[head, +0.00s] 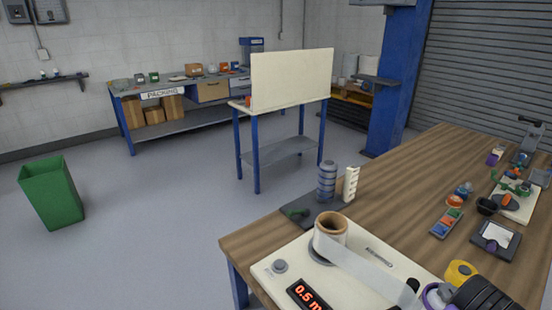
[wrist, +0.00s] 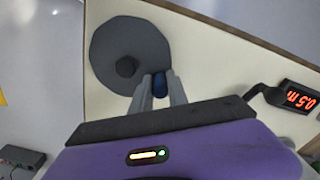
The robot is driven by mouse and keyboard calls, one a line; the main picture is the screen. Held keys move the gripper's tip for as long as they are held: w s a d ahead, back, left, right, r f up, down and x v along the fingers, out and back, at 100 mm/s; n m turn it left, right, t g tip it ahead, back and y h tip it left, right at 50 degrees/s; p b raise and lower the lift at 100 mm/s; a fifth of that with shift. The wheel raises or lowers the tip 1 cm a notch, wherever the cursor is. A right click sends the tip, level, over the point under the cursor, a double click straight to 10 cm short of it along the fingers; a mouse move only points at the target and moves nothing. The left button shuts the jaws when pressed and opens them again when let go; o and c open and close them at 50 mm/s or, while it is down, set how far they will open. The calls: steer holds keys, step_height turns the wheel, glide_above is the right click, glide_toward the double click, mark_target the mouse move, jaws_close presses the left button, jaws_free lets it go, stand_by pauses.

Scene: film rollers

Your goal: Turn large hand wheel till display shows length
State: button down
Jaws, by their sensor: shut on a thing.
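The large hand wheel (wrist: 112,42) is a dark grey disc with a black hub (wrist: 127,67), in the upper left of the wrist view on a cream board. A dark blue handle (wrist: 160,85) stands at its lower right edge. My gripper (wrist: 160,78) is shut on this handle, one finger on each side. The display (head: 309,296) reads "0.5 m" in red in the head view; it also shows upside down at the right of the wrist view (wrist: 298,97). I cannot make out the wheel in the head view.
A roll of clear film (head: 331,228) stands on the cream board, its strip running toward the lower right. A grey button (head: 279,266) is left of it. A black arm-like part (wrist: 265,95) sits beside the display. Small items lie on the wooden table (head: 385,200).

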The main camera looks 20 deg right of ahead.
steer(key=shift+a, duration=0.3)
steer(key=shift+s+a, duration=0.25)
steer(key=shift+a, duration=0.5)
steer(key=c, duration=0.6)
jaws_free()
steer(key=shift+s+d, duration=0.1)
steer(key=shift+s+d, duration=0.1)
steer(key=shift+s, duration=0.05)
steer(key=shift+c, duration=1)
